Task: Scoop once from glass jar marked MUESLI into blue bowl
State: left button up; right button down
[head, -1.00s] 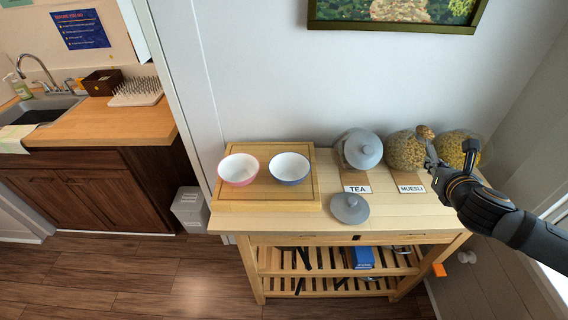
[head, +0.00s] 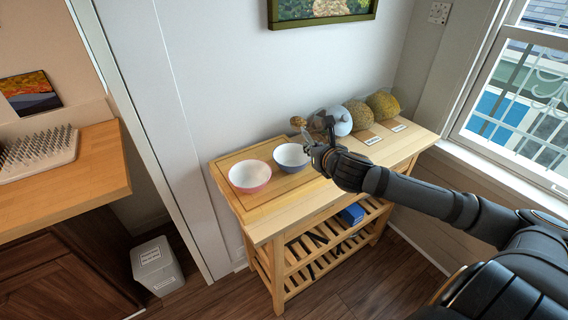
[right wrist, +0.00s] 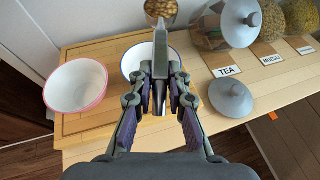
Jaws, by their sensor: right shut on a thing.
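My right gripper (head: 318,150) is shut on a scoop (right wrist: 160,45). The scoop's head holds a brown heap of muesli (head: 298,121), also seen at the top of the right wrist view (right wrist: 160,8). It is held up near the blue bowl (head: 290,158), appearing just behind it in the head view; its exact height is unclear. The blue bowl (right wrist: 131,62) looks empty where visible, part hidden by the gripper in the right wrist view. The glass jar marked MUESLI (right wrist: 272,20) stands right of the tea jar (right wrist: 225,25). My left gripper is out of view.
A pink bowl (head: 250,176) stands left of the blue bowl on a wooden board (head: 232,160). A grey lid (right wrist: 231,98) lies on the cart top. A third filled jar (head: 383,105) stands at the right end. A wall rises behind the cart.

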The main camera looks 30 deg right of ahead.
pick_arm(q)
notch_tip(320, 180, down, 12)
jog(key=b, duration=1)
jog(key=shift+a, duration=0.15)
pick_arm(e)
jog(key=a+f+n+y, duration=0.1)
jog(key=a+f, duration=0.6)
jog(key=a, duration=0.3)
jog(key=shift+w+a, duration=0.2)
jog(key=shift+w, duration=0.2)
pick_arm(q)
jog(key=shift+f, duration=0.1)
